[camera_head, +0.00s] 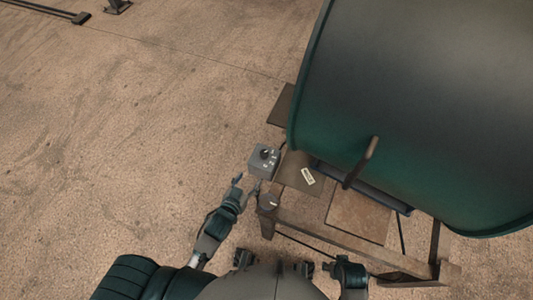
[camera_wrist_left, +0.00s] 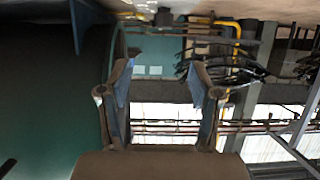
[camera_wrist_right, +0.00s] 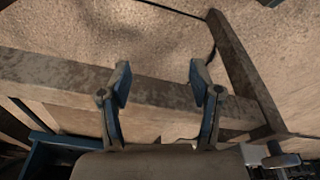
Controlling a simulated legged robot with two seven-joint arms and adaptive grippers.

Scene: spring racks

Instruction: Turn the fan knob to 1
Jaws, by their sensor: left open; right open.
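The knob's exact setting is too small to read. My right gripper (camera_wrist_right: 160,82) is open and empty above the frame's bars in the right wrist view. The large dark green fan drum (camera_head: 410,90) fills the upper right.
A brown metal frame (camera_head: 335,236) with flat plates stands under the drum, near my front. A bent handle (camera_head: 361,163) sticks out from the drum. A pale tag (camera_head: 308,176) lies on a plate.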

